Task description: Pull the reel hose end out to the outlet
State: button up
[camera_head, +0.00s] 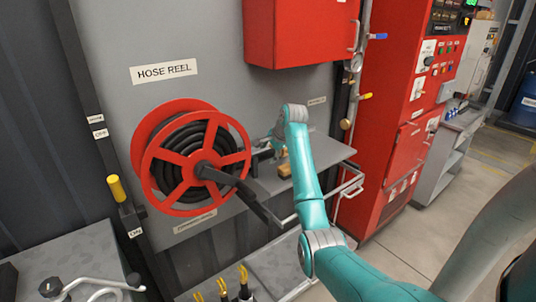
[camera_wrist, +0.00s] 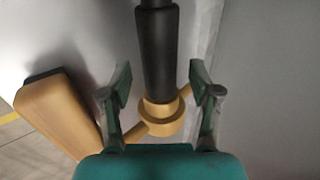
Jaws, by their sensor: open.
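The red hose reel (camera_head: 160,142) with black hose wound on it stands on the grey wall panel at left in the head view. My gripper (camera_wrist: 160,78) is open in the wrist view. Its fingers stand on either side of a black cylinder (camera_wrist: 157,45) with a tan ring (camera_wrist: 157,115) at its lower end, which looks like the hose end. Gaps show between the fingers and the cylinder. In the head view my gripper is small and partly hidden behind my arm, just right of the reel. I cannot tell which fitting is the outlet.
A tan block (camera_wrist: 60,112) lies left of my fingers; it seems to be on the grey shelf (camera_head: 325,152). A red cabinet (camera_head: 300,30) hangs above. A tall red control cabinet (camera_head: 400,130) stands at right. A black bar (camera_head: 240,192) juts out from the reel.

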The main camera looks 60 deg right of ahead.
jog(key=shift+w+f, duration=0.25)
jog(key=shift+f, duration=0.2)
jog(key=shift+d, duration=0.15)
grip_shut()
